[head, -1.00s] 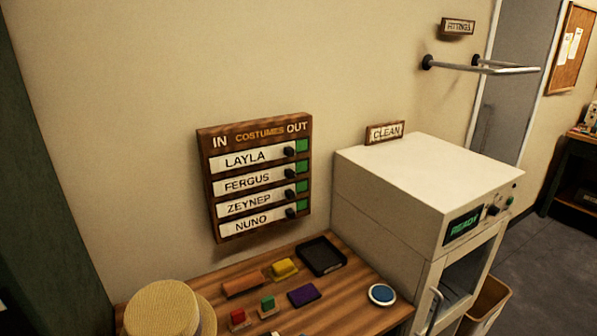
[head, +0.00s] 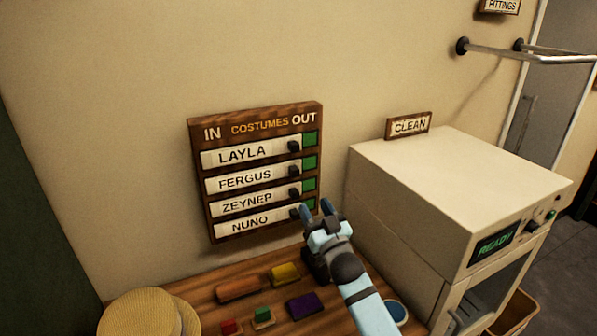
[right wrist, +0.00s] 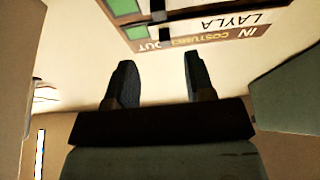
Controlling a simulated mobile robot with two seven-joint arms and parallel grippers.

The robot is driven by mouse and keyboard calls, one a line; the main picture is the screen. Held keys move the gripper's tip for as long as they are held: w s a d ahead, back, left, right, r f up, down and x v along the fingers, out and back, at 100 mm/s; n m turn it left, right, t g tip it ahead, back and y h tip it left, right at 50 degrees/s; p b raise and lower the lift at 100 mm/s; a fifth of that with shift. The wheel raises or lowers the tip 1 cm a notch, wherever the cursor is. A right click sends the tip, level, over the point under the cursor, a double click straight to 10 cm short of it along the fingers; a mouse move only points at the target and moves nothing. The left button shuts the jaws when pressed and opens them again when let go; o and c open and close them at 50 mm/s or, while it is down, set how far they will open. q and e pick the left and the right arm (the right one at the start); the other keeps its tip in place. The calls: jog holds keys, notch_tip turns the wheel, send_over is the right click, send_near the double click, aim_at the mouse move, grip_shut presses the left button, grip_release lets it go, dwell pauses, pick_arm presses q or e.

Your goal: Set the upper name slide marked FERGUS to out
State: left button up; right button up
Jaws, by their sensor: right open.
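The costumes board (head: 200,185) hangs on the wall with IN at left and OUT at right. The FERGUS slide (head: 245,178) is the second row, below LAYLA; I see only one FERGUS. Its black knob (head: 294,170) is toward the right, with green (head: 310,162) showing beyond it. My right gripper (head: 316,208) is open and empty by the board's lower right, near the NUNO knob and below the FERGUS knob. In the right wrist view the board appears upside down beyond the open fingers (right wrist: 160,75), with LAYLA (right wrist: 232,20) readable. My left gripper is out of view.
A white cabinet (head: 450,180) reading READY stands right of the board, with a CLEAN sign (head: 409,125) behind it. Below, the wooden table (head: 205,290) holds a straw hat (head: 145,315) and several coloured blocks. A wall rail (head: 510,53) is at upper right.

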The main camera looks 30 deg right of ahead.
aim_at(296, 173)
jog(key=p+x, duration=0.2)
jog(key=x, duration=0.8)
jog(key=shift+w, duration=0.1)
jog(key=shift+w+d+r, duration=0.1)
jog(key=shift+w+r, duration=0.15)
jog(key=shift+w, duration=0.45)
jog(key=shift+c, duration=0.2)
